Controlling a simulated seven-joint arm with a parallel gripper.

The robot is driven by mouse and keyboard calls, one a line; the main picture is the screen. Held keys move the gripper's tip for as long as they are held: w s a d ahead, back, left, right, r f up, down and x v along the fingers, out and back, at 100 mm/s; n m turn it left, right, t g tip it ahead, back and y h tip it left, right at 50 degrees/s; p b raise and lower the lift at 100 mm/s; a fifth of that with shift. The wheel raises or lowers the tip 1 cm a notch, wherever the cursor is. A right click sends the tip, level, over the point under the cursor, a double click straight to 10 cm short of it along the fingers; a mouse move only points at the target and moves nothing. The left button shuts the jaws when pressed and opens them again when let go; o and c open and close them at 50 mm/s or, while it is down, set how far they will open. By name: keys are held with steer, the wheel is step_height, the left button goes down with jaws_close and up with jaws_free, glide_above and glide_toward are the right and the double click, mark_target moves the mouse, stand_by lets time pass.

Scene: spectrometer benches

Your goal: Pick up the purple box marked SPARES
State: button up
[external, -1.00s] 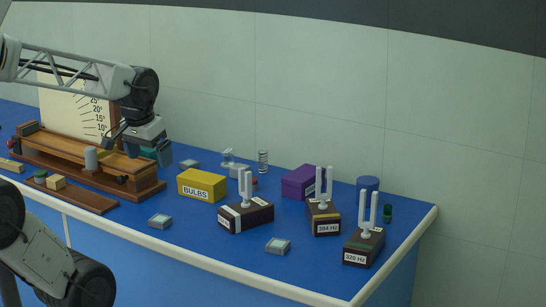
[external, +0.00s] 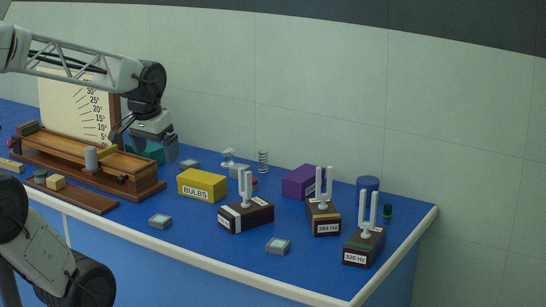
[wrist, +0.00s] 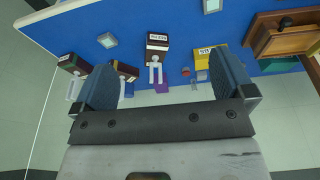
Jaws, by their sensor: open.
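The purple box (external: 300,181) stands at the back right of the blue bench, behind the tuning forks. A fork block partly covers its front right, and I cannot read its marking. In the wrist view a purple patch (wrist: 162,88), likely this box, shows between the fingers beyond a tuning fork. My gripper (external: 144,143) is open and empty, above the left part of the bench near the wooden apparatus. It is well to the left of the purple box. Both fingers show wide apart in the wrist view (wrist: 165,85).
A yellow BULBS box (external: 202,185) and three tuning forks on dark blocks, one a 384 Hz block (external: 325,222), stand near the purple box. A blue cylinder (external: 367,186) is to its right. A teal box (external: 148,152) is beside the gripper. The bench front has free room.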

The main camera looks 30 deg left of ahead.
steer(key=w+d+r, duration=0.2)
steer(key=w, duration=1.4)
steer(key=g, duration=0.3)
glide_above(304, 173)
steer(key=f, duration=1.8)
steer(key=shift+s+a, duration=0.1)
steer(key=shift+s, duration=0.2)
steer(key=shift+w+f, duration=0.3)
steer(key=shift+w, duration=0.1)
steer(key=shift+f, duration=1.25)
